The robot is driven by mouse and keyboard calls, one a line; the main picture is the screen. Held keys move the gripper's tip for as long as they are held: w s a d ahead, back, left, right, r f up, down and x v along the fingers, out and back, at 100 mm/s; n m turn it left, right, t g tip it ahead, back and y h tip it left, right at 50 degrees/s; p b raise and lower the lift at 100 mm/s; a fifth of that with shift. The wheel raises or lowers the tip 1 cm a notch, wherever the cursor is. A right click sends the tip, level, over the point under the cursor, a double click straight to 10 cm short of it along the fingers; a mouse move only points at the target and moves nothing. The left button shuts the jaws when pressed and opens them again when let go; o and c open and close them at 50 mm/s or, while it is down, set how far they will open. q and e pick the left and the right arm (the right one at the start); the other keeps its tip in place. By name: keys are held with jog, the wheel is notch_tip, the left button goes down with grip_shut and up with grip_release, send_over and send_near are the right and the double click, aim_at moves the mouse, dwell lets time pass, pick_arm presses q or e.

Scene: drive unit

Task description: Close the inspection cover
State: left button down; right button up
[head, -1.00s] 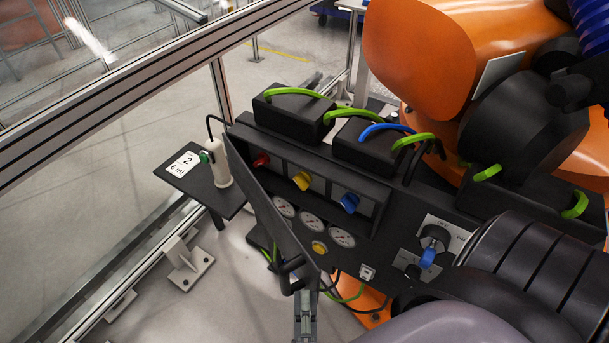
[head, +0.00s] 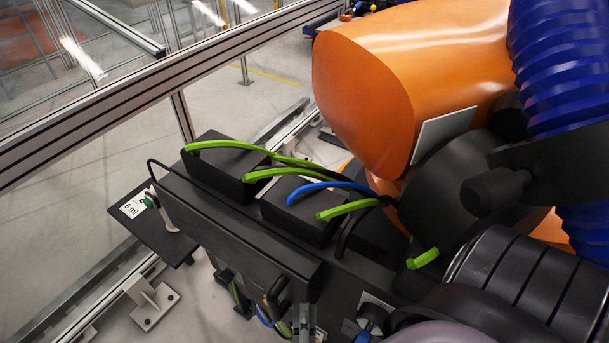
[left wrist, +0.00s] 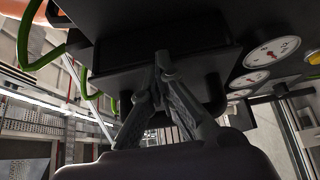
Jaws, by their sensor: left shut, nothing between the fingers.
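The inspection cover (head: 232,252) is a black panel on the front of the black drive unit. In the head view it hides the knob recess; I cannot tell whether it is fully flush. A dark handle (head: 275,292) stands out near its lower right. My left gripper (head: 303,322) is at the bottom edge, just right of that handle. In the left wrist view my left gripper (left wrist: 164,66) is shut and empty, its fingertips close in front of a dark panel. Contact cannot be told. My right gripper is not in view.
Round gauges (left wrist: 262,55) show beside the panel in the left wrist view. Black boxes with green and blue cables (head: 305,205) sit on the unit. A large orange robot arm (head: 385,90) stands at the right. A rail fence (head: 130,95) runs behind at left.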

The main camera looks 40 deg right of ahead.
pick_arm(q)
jog(key=shift+d+r, duration=0.1)
jog(key=shift+d, duration=0.05)
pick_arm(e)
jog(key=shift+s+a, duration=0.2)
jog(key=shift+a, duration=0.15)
pick_arm(q)
jog(key=v, duration=1.2)
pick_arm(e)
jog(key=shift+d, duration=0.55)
